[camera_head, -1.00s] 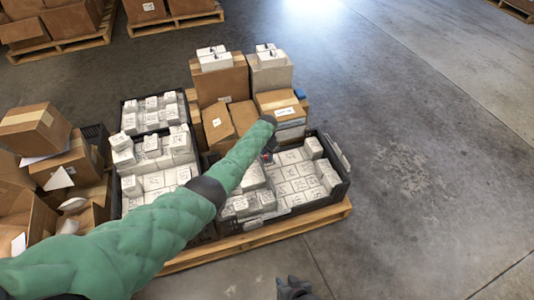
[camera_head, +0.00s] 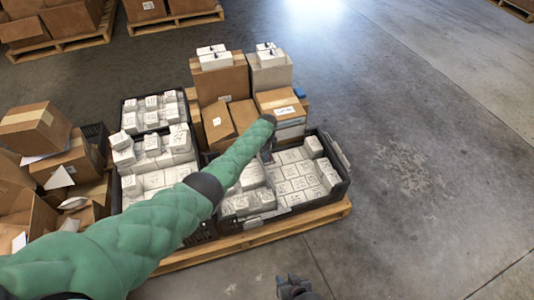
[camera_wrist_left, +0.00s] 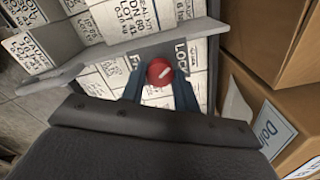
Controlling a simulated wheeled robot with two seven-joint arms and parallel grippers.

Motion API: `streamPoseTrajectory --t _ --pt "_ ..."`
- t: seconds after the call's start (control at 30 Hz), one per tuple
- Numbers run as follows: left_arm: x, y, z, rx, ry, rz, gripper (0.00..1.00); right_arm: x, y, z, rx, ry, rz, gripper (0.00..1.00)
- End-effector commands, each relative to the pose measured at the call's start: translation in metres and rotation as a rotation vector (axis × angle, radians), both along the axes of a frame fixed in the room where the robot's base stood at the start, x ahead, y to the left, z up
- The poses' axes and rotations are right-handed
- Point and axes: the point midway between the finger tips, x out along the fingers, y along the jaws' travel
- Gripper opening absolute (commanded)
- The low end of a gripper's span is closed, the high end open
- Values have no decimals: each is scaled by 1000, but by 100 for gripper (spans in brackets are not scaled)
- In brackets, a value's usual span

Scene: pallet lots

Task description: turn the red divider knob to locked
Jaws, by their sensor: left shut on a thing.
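The red divider knob (camera_wrist_left: 160,72) sits on the grey divider (camera_wrist_left: 205,28) in the left wrist view. A short slanted white mark shows on its face. Lettering beginning "LOC" (camera_wrist_left: 181,54) is printed to the right of the knob. My left gripper (camera_wrist_left: 158,82) is shut on the knob, with one dark blue finger on each side. In the head view my left gripper (camera_head: 267,156) is low over the black crate (camera_head: 318,203), mostly behind my green arm, and the knob is hidden. My right gripper (camera_head: 293,287) is at the bottom edge, away from the crate; its jaw state is unclear.
White labelled boxes (camera_head: 300,178) fill the crate on both sides of my left gripper. Cardboard boxes (camera_head: 278,101) stand close behind it. The crate rests on a wooden pallet (camera_head: 300,222). Open cartons (camera_head: 75,160) are at the left. The floor (camera_head: 420,190) at the right is clear.

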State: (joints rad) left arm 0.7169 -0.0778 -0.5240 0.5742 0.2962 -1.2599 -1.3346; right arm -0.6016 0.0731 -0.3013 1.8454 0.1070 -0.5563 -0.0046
Motion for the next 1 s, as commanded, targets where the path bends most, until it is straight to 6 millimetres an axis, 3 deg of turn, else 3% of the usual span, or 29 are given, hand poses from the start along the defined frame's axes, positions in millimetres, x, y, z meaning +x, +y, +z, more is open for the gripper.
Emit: streamPoseTrajectory --t 0.4,0.97,1.0 --pt "-1 0 -1 0 1 -192 8 -3 0 -3 0 3 0 33" --pt "0 0 0 0 1 -218 8 -2 0 -3 0 2 0 33" --pt "0 0 0 0 1 -218 36 -2 0 -3 -1 2 0 33"
